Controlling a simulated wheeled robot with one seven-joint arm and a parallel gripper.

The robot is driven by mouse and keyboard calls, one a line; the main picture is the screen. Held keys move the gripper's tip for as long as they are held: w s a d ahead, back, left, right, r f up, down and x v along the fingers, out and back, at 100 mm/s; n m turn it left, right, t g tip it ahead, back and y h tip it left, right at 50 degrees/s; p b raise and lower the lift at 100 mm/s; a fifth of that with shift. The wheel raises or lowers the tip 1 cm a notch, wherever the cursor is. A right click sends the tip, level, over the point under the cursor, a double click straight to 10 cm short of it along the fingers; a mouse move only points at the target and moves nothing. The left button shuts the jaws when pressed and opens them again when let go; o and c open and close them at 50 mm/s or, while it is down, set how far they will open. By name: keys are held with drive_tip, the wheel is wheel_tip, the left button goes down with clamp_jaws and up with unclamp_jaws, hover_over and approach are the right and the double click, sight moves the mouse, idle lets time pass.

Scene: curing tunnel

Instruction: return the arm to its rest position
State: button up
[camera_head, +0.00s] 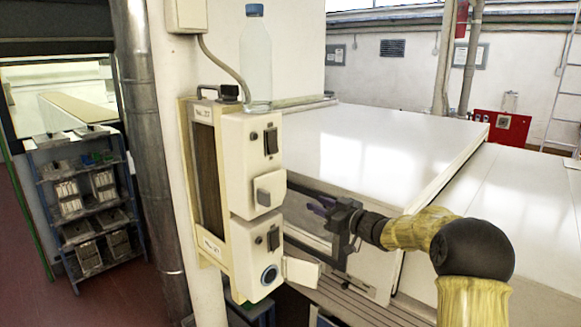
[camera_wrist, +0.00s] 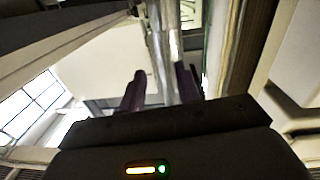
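My gripper (camera_head: 318,203) is at the centre right of the head view, to the right of a cream control box (camera_head: 254,165) on the wall. Its two dark purple fingers point left towards the box and look apart from it. In the wrist view my gripper (camera_wrist: 160,92) shows both fingers spread, with nothing between them. My yellow arm comes in from the lower right, with a black rounded joint, and is bent out in front of the white tunnel top.
A second cream box (camera_head: 257,252) below has a small flap (camera_head: 301,271) standing open beneath my gripper. A clear bottle (camera_head: 256,60) with a blue cap stands above the boxes. White tunnel panels (camera_head: 375,140) lie behind my arm. A blue shelf rack (camera_head: 85,205) stands left.

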drive_tip(key=s+d+f+m+g+h, duration=0.2)
drive_tip(key=s+d+f+m+h, duration=0.15)
drive_tip(key=s+f+h, duration=0.4)
drive_tip(key=s+d+f+m+g+h, duration=0.25)
drive_tip(key=s+f+m+h, duration=0.2)
drive_tip(key=s, duration=0.55)
drive_tip(key=s+f+m+g, duration=0.1)
drive_tip(key=s+f+g, duration=0.1)
drive_tip(key=s, duration=0.9)
drive_tip(key=s+f+g, duration=0.3)
drive_tip(key=s+f, duration=0.1)
drive_tip(key=s, duration=0.6)
drive_tip(key=shift+s+d+m+g+h, duration=0.35)
drive_tip(key=shift+s+d+m+h, duration=0.05)
drive_tip(key=shift+w, duration=0.1)
